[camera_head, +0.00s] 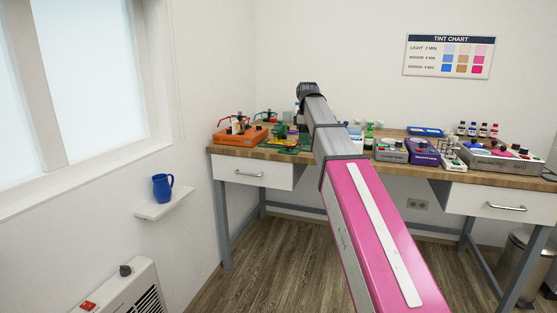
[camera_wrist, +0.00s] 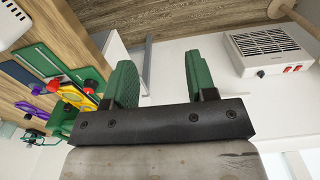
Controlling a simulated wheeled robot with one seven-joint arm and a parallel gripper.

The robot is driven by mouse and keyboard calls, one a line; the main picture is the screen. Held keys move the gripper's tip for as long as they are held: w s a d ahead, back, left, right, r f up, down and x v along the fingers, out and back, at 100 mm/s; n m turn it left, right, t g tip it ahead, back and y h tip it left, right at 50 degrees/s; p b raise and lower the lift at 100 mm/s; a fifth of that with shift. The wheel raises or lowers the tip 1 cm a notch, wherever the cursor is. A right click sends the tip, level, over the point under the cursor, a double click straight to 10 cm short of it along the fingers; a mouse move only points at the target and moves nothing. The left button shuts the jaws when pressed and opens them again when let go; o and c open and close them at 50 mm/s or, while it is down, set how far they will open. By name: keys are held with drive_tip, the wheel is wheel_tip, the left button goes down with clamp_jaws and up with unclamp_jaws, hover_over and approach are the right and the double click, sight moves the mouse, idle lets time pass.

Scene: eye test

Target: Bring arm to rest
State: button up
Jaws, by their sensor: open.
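My arm reaches from the lower right of the head view up toward the workbench (camera_head: 400,164). It has a pink link near the camera and grey links beyond. My gripper (camera_wrist: 160,78) shows in the wrist view with two green fingers spread apart. Nothing is between the fingers. In the head view, the arm's dark far end stands in front of the bench's back wall, and the fingers cannot be made out there.
An orange case (camera_head: 238,135), a purple box (camera_head: 422,153) and several bottles stand on the bench. A blue mug (camera_head: 162,187) sits on a small wall shelf (camera_head: 166,204). A white heater (camera_head: 130,290) is at lower left, also in the wrist view (camera_wrist: 268,52). The floor (camera_head: 268,260) before the bench looks clear.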

drive_tip(key=s+d+f+m, duration=0.2)
drive_tip(key=s+f+m, duration=0.2)
drive_tip(key=s+f, duration=0.4)
drive_tip(key=s+d+f+m, duration=0.3)
drive_tip(key=s+f+m, duration=0.2)
drive_tip(key=f, duration=1.7)
drive_tip(key=s+d+f+m, duration=0.3)
drive_tip(key=s+f+m, duration=0.2)
drive_tip(key=s+f, duration=0.6)
wheel_tip(320, 180, down, 4)
drive_tip(key=shift+d, duration=0.2)
